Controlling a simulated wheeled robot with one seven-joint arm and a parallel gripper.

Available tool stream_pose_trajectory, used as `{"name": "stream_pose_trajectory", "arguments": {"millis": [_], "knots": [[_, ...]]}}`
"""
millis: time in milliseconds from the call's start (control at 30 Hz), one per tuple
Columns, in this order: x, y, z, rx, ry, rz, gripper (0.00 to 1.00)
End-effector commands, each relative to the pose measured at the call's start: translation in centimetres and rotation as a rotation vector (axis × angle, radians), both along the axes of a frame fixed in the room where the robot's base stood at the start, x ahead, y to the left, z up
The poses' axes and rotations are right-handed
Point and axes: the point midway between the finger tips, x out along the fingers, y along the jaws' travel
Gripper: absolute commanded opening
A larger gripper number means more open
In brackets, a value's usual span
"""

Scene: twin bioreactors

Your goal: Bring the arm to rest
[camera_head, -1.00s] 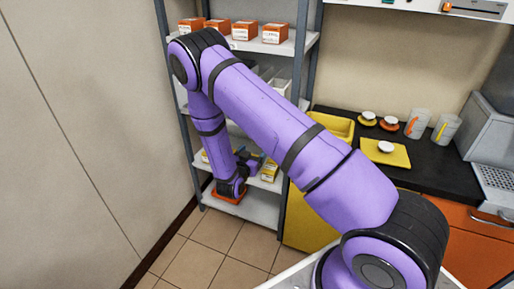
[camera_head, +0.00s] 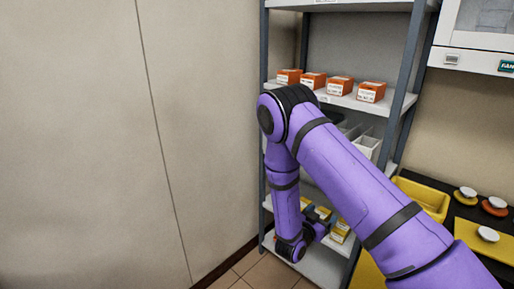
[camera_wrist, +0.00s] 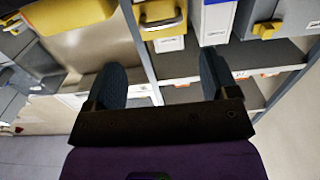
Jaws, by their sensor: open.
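My arm, purple with black joints, reaches in the head view from the lower right up to a bend in front of the shelf rack, then hangs down to its wrist near the lower shelves. The fingertips cannot be made out there. In the wrist view my gripper (camera_wrist: 162,68) is open, its two dark fingers wide apart. Nothing is held between them. A shelf post and a white box with a yellow-topped part show beyond the fingers.
The grey shelf rack (camera_head: 278,53) holds orange-and-white boxes (camera_head: 341,85) on an upper shelf and white bins (camera_head: 366,146) below. A yellow tray (camera_head: 425,196) lies on the dark counter at right. A bare wall (camera_head: 90,130) fills the left.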

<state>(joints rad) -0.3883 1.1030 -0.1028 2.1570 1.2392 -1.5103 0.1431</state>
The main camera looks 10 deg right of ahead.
Motion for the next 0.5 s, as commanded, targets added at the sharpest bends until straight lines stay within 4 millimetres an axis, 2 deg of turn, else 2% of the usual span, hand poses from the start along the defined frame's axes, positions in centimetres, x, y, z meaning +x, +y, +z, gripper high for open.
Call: {"name": "stream_pose_trajectory", "arguments": {"millis": [167,333,500], "knots": [[1.8,0.3,2.3,0.118,0.01,0.027,0.8],[3.9,1.1,6.1,0.294,0.046,0.092,0.8],[5.3,2.3,10.3,0.448,0.09,0.18,0.8]]}}
